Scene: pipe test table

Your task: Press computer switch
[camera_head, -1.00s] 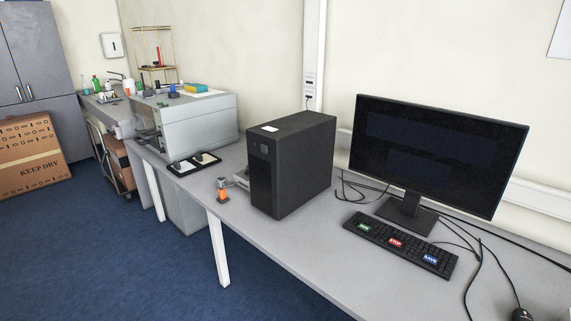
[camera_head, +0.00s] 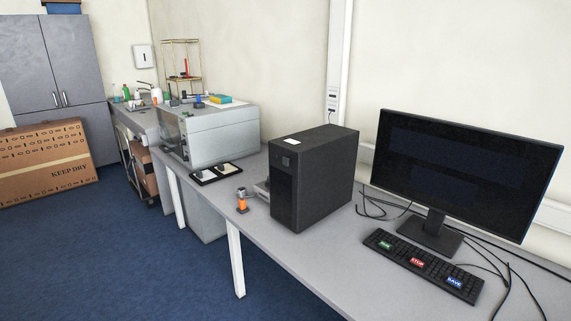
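A black computer tower (camera_head: 314,180) stands upright on the grey table, left of the monitor. Its narrow front panel faces left, and a small square detail that may be the switch (camera_head: 286,161) shows high on that panel. A small white item (camera_head: 292,141) lies on top of the tower. The monitor (camera_head: 466,172) is dark. My gripper is not in view, so its state and its distance from the tower do not show.
A black keyboard (camera_head: 423,265) with green, red and blue labelled keys lies before the monitor, among loose cables. A grey machine (camera_head: 213,135) stands behind. Blue floor (camera_head: 130,265) is open at left.

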